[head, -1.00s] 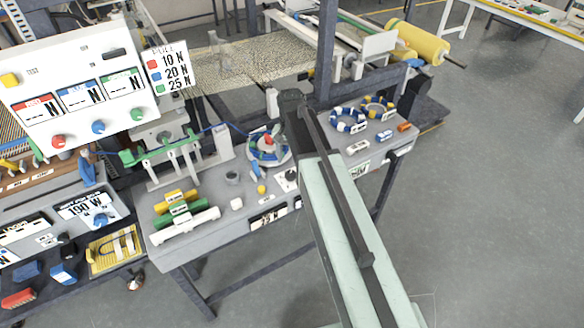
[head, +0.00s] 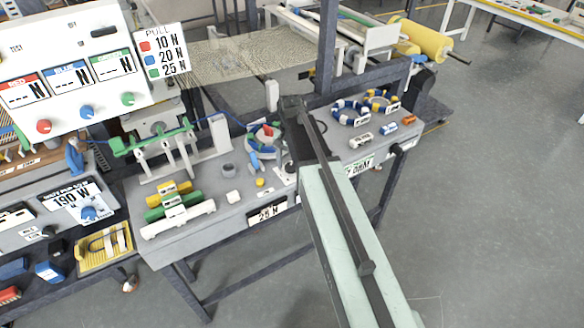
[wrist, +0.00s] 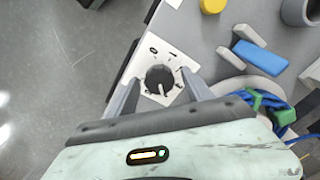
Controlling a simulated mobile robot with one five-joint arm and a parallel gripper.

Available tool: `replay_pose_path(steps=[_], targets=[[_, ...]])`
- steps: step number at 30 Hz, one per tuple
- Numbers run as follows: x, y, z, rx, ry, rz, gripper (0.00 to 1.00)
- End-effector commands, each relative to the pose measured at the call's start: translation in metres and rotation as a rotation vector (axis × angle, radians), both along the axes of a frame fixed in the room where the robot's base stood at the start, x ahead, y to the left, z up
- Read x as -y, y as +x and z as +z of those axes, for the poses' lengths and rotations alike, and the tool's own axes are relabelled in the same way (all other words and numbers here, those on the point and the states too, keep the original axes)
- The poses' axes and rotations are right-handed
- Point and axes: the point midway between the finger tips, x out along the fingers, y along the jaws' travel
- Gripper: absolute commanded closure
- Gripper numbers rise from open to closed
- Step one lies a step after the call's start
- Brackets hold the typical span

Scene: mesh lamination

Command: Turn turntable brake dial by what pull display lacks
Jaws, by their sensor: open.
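In the wrist view a black round dial (wrist: 159,79) with a pale pointer line sits on a white plate (wrist: 178,61) with tick marks. My gripper (wrist: 160,80) is open, its two grey fingers on either side of the dial; I cannot tell whether they touch it. In the head view my arm hides the gripper. The PULL sign (head: 161,50) lists red 10 N, blue 20 N and green 25 N. The white panel (head: 70,108) has red, blue and green readouts showing dashes. A small display (head: 267,212) on the bench front reads 25 N.
A ring with blue, white and red parts (head: 263,141) lies left of my arm. Yellow, green and white rollers (head: 178,212) lie on the grey bench. A blue block (wrist: 259,57) and grey cup (wrist: 298,11) are near the dial. Open floor lies right.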

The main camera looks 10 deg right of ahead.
Motion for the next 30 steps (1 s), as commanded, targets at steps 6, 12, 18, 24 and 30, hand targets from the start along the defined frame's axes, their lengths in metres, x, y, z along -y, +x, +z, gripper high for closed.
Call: replay_pose_path(steps=[6, 12, 18, 24, 30], targets=[[0.0004, 0.0, 0.001, 0.0, 0.0, 0.0, 0.8], [0.0038, 0.0002, 0.001, 0.0, 0.0, 0.0, 1.0], [0.0032, 0.0003, 0.001, 0.001, 0.0, 0.037, 1.0], [0.003, 0.0004, 0.0009, 0.001, 0.0, 0.149, 1.0], [0.0029, 0.0003, 0.0009, 0.001, 0.0, 0.322, 1.0]])
